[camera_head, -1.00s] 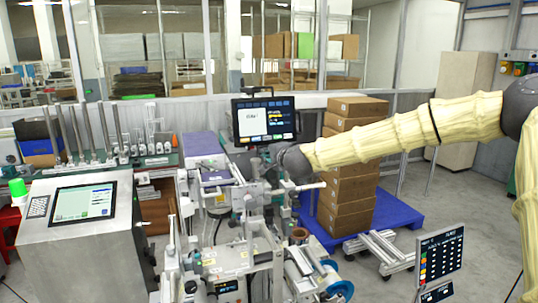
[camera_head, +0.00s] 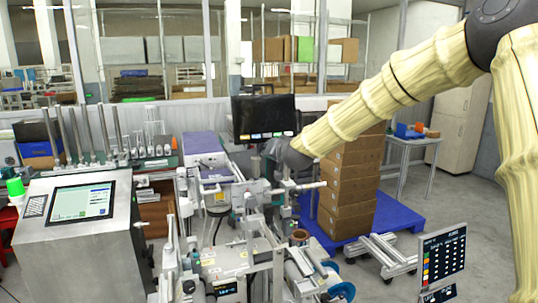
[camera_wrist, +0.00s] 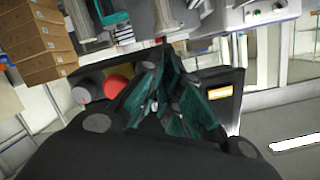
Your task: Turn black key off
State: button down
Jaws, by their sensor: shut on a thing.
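In the wrist view my gripper (camera_wrist: 165,100), with teal and dark grey fingers, is at the face of a dark control panel (camera_wrist: 232,80). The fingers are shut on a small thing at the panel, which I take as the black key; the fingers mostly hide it. A red button (camera_wrist: 118,86) and a grey round knob (camera_wrist: 88,92) sit just left of the fingers. In the head view my wrist is at the machine, just below a monitor (camera_head: 263,108). The monitor is dark except for a row of small coloured marks along its bottom edge.
Stacked cardboard boxes (camera_head: 345,190) stand on a blue pallet (camera_head: 398,215) right of the machine. A steel console (camera_head: 80,255) with a lit screen is at left. A small button panel (camera_head: 443,258) stands at lower right. The floor right of the pallet is clear.

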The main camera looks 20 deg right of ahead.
jog(key=n+b, duration=0.2)
jog(key=n, duration=0.3)
jog(key=shift+n, duration=0.3)
jog(key=shift+b, duration=0.3)
jog(key=c, duration=1.6)
grip_release()
jog(key=shift+c, duration=0.2)
jog(key=v, duration=1.2)
jog(key=shift+a, duration=0.2)
